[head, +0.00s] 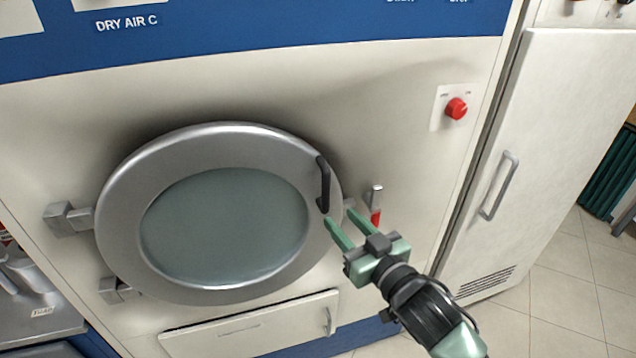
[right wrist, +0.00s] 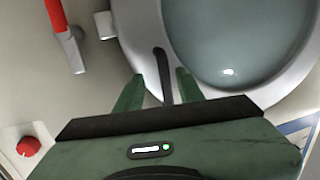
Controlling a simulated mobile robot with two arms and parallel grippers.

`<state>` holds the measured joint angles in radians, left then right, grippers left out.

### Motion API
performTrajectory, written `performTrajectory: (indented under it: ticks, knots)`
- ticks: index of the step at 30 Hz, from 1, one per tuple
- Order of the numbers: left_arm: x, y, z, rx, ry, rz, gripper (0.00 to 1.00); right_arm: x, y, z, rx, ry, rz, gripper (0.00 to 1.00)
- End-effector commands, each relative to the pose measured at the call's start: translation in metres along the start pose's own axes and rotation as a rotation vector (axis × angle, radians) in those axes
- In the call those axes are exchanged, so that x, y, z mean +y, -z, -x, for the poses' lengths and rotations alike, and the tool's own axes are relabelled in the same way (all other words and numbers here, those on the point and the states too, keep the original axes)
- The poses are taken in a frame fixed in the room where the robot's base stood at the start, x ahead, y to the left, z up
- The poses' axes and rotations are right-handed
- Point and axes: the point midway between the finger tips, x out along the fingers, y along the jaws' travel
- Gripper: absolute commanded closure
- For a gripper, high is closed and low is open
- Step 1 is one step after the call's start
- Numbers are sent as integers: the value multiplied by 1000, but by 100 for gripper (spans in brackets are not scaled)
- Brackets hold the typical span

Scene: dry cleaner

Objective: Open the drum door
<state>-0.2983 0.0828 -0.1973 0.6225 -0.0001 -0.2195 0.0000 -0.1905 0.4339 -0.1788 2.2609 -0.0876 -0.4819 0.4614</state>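The round drum door (head: 128,180) with its glass window (head: 225,228) is closed on the machine front, hinged at its left side. A black bar handle (head: 323,184) stands near its right rim. My right gripper (head: 340,226) is open, its green fingers pointing at the lower end of the handle. In the right wrist view the handle (right wrist: 163,75) reaches down between the two open fingers (right wrist: 158,90); I cannot tell whether they touch it. A latch lever with a red grip (head: 376,205) sits just right of the door. My left gripper is not in view.
A red knob (head: 456,108) is on the panel at upper right. A lower flap (head: 250,328) with a small handle is under the door. A white cabinet (head: 560,130) with a grey handle stands at right. Tiled floor (head: 570,285) is clear there.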

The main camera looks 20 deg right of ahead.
Motion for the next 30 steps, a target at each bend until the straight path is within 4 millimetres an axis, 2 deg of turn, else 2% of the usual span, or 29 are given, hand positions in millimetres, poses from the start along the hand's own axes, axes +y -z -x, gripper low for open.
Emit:
performTrajectory:
  ticks: [1, 3, 6, 12, 18, 23, 30]
  knots:
    - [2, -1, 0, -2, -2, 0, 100, -4, 16, 4, 28, 10, 1, 62]
    - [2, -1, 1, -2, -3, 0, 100, -8, 28, 7, 48, 18, -2, 62]
    - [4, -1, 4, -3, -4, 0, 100, -9, 34, 1, 56, 20, -3, 62]
    - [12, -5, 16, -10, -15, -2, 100, -9, 37, -30, 55, 19, -4, 62]
    - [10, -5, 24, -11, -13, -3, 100, -10, 37, -58, 54, 20, -3, 62]
    - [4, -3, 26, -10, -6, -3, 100, -10, 36, -68, 54, 20, -3, 62]
    - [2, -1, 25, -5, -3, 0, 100, -10, 35, -69, 53, 20, -3, 62]
